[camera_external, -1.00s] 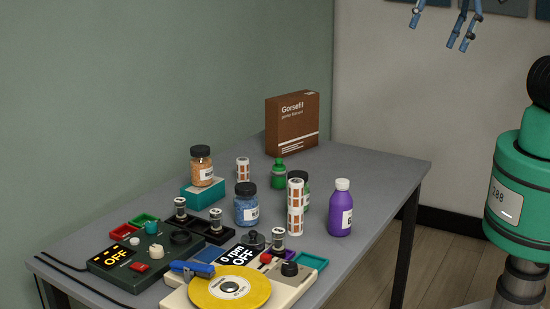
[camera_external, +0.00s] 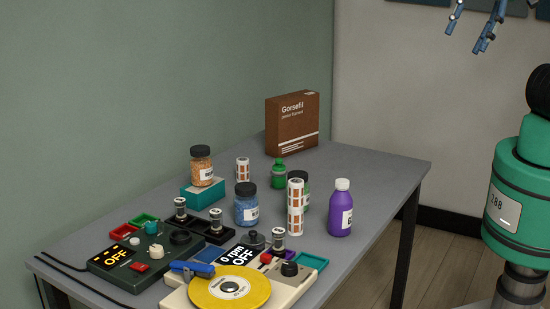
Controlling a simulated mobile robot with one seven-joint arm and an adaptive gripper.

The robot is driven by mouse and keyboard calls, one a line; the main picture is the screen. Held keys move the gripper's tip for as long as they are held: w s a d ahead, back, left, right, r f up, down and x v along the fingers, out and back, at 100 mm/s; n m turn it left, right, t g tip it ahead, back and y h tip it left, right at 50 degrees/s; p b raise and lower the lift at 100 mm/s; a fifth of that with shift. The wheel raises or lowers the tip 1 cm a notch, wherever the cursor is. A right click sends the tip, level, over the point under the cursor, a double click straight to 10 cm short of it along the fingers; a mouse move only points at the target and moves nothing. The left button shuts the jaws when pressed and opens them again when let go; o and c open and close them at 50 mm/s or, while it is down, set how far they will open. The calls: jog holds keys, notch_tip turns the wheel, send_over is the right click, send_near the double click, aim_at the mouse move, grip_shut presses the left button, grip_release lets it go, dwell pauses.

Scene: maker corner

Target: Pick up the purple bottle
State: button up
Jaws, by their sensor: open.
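The purple bottle (camera_external: 340,212) stands upright on the grey table (camera_external: 375,168), near its right edge. It has a white cap and a white label. My gripper (camera_external: 464,42) shows only as blue fingers at the top right, partly cut off by the picture's upper edge. It is open and empty, apart from the bottle, and appears well above and to the right of it in the picture.
An orange-and-white patterned cylinder (camera_external: 295,208) stands just left of the bottle, partly hiding a dark-capped green jar (camera_external: 305,185). A blue jar (camera_external: 246,207), small green bottle (camera_external: 278,174) and brown box (camera_external: 292,124) stand nearby. A turntable device (camera_external: 180,297) occupies the front.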

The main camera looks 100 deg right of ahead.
jog(key=shift+w, duration=0.1)
jog(key=n+g+p, duration=0.2)
jog(key=g, duration=0.4)
send_over(341, 180)
notch_tip(341, 180, down, 32)
jog(key=shift+a+r, duration=0.15)
jog(key=shift+r, duration=0.05)
jog(key=shift+d+f+n, duration=0.2)
jog(key=shift+f+n, duration=0.1)
jog(key=shift+f, duration=0.15)
jog(key=shift+f, duration=0.2)
